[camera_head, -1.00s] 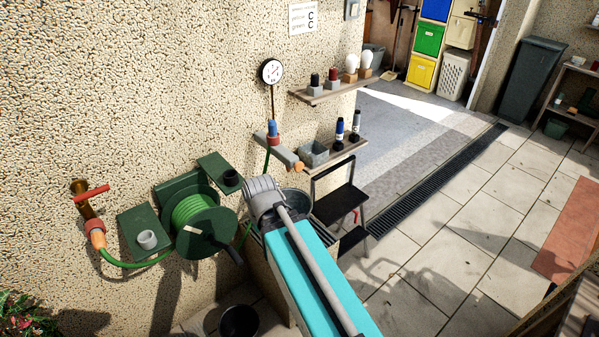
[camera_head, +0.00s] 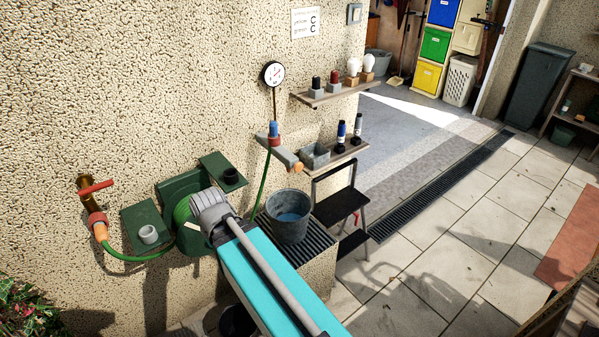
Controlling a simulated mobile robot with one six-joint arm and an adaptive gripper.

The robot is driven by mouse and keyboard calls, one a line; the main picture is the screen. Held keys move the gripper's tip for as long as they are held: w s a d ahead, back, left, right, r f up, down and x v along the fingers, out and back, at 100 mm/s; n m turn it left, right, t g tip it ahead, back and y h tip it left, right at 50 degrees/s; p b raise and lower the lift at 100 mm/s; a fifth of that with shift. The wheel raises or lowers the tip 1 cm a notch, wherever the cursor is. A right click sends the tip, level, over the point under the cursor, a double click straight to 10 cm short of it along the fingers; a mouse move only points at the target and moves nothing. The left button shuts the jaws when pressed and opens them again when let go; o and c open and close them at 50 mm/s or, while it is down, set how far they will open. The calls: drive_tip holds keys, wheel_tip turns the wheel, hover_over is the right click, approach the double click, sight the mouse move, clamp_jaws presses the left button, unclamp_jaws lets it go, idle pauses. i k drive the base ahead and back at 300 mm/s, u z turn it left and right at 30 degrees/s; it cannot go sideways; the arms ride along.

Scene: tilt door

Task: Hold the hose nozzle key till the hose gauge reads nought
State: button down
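The hose gauge (camera_head: 273,74), a round white dial, is on the wall above the nozzle; its needle is too small to read. The hose nozzle (camera_head: 281,153) is a grey body with an orange tip, a red collar and a blue piece (camera_head: 273,129) on top. Which part is its key I cannot tell. The green hose (camera_head: 263,187) hangs from it. My teal arm crosses the lower middle, its grey ribbed end covering part of the green hose reel (camera_head: 180,188). My gripper does not show; the nozzle is clear of my arm.
A grey bucket (camera_head: 289,225) with bluish water stands on a slatted stand (camera_head: 318,238) below the nozzle. A brass tap with a red handle (camera_head: 96,189) is at left. Shelves (camera_head: 340,93) with small items and a black step stool (camera_head: 342,205) are right. Paved floor is open farther right.

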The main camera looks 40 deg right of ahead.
sight(298, 167)
drive_tip(key=k, duration=1.85)
drive_tip(key=z, duration=0.65)
drive_tip(key=i, duration=1)
drive_tip(key=u, duration=0.05)
